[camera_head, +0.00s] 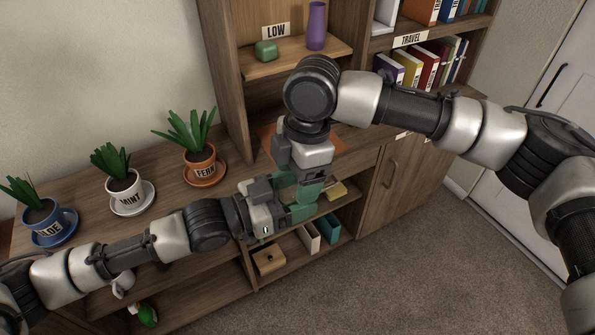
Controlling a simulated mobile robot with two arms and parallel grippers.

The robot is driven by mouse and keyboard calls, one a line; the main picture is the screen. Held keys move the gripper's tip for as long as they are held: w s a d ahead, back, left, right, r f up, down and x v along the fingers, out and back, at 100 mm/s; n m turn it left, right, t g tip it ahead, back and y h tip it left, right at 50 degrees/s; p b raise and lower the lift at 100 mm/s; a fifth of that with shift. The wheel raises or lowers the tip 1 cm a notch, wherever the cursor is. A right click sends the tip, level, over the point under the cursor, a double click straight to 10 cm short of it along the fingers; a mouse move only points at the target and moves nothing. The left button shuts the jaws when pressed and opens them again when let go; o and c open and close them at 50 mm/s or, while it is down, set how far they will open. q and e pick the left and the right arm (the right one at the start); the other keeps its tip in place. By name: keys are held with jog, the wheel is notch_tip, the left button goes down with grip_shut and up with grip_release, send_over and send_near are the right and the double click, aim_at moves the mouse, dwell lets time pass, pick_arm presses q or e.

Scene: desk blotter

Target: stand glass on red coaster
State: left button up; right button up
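My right gripper (306,186) points down from the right arm, in front of the cabinet's top edge. My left gripper (302,204) comes in from the left and meets it, so the green-grey fingers of both overlap. A pale, see-through patch (286,184) shows between them and may be the glass, but I cannot tell for sure. Whether either gripper is open or shut is unclear. I see no red coaster. An orange-brown mat (268,133) lies on the cabinet top, largely hidden behind my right arm.
Potted plants labelled ALOE (46,215), MINT (126,188) and FERN (203,165) stand on saucers at left. Books (428,66) stand at right. Lower shelves hold a wooden box (268,260).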

jog(key=c, duration=0.5)
pick_arm(q)
jog(key=o, duration=1.1)
pick_arm(e)
jog(key=shift+c, duration=0.3)
